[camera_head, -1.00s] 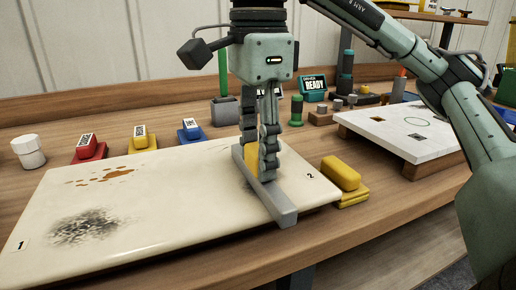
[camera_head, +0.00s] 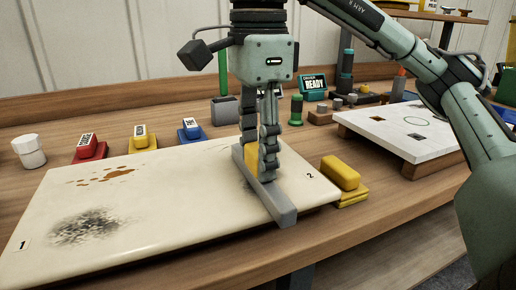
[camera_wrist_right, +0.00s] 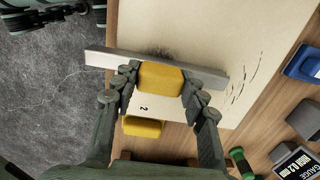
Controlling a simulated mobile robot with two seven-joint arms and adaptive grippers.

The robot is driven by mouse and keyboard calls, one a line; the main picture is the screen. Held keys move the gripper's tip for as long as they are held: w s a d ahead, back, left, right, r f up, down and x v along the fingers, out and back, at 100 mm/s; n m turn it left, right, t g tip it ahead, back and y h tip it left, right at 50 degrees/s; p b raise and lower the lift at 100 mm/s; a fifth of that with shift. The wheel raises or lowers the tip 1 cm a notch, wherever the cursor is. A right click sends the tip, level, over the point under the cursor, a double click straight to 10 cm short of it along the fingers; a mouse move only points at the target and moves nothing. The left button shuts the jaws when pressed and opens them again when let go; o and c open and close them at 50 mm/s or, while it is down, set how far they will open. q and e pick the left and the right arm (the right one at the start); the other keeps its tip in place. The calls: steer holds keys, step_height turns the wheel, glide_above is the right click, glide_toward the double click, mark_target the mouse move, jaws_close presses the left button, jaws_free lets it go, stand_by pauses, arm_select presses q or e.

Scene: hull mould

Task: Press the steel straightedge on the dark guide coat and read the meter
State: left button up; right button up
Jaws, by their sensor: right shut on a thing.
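My right gripper (camera_head: 259,178) is shut on the yellow grip of the steel straightedge (camera_head: 272,202). The yellow grip (camera_wrist_right: 160,76) shows between the fingers in the wrist view, with the grey bar (camera_wrist_right: 101,58) running crosswise. The bar is over the right part of the cream panel (camera_head: 165,215), near the label 2. I cannot tell whether it touches the surface. One dark speckled coat patch (camera_head: 85,227) lies at the panel's left, near label 1. Another dark patch (camera_wrist_right: 158,51) shows beside the bar in the wrist view. A screen (camera_head: 314,87) reads READY. My left gripper is out of view.
A yellow block (camera_head: 340,172) stands at the panel's right edge. Red (camera_head: 88,147), yellow (camera_head: 140,136) and blue (camera_head: 191,130) labelled blocks line its far side. A gauge display (camera_wrist_right: 297,163) is cut off in the wrist view. A white board (camera_head: 405,130) stands right.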

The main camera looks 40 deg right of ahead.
steer(key=shift+r+p, duration=1.25)
steer(key=shift+p, duration=0.1)
steer(key=shift+r, duration=2.25)
